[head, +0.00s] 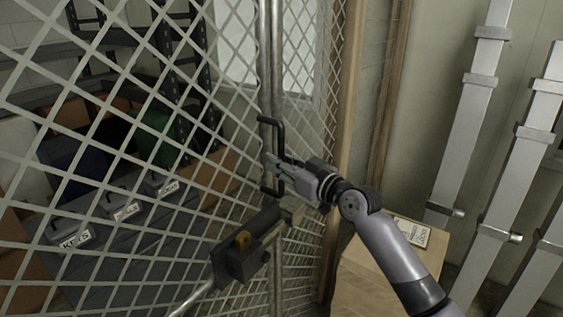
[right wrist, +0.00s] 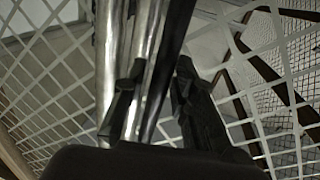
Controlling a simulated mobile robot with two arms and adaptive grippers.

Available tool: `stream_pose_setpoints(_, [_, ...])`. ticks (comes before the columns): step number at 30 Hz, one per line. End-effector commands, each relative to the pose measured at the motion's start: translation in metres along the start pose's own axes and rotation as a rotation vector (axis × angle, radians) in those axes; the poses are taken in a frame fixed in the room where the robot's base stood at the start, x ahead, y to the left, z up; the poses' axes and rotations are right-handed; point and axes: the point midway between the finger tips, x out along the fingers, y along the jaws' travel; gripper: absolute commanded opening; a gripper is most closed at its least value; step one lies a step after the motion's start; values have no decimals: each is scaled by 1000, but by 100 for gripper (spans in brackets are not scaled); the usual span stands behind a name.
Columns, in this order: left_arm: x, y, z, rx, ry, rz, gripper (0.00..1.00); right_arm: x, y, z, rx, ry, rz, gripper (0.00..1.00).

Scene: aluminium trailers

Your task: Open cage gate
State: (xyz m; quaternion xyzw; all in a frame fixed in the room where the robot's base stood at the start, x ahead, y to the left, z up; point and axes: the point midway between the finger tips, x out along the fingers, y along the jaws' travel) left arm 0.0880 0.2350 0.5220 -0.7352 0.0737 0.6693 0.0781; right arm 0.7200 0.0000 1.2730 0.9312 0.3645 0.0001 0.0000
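The cage gate is a panel of pale diamond mesh (head: 120,165) with silver upright posts (head: 271,60). It appears closed. A black bar handle (head: 269,124) stands upright on it near the posts. Firm contact on both sides does not show. A dark latch box (head: 240,262) with a yellow part sits below the handle. My left gripper is not in view.
Behind the mesh are dark bins with labels such as KEYS (head: 75,240) and black shelving (head: 180,60). A cardboard box (head: 372,275) stands below my right arm. Metal beams (head: 470,110) lean against the wall at right. A wooden post (head: 349,100) stands right of the gate.

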Motion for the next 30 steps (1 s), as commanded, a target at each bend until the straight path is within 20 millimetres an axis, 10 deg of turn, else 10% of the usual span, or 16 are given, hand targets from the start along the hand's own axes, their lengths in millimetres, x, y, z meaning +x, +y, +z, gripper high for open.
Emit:
stream_pose_setpoints(10, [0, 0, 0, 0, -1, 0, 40, 0, 0, 0, 0, 0, 0, 0])
stream_pose_setpoints(30, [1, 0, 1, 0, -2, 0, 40, -1, 1, 0, 0, -1, 0, 0])
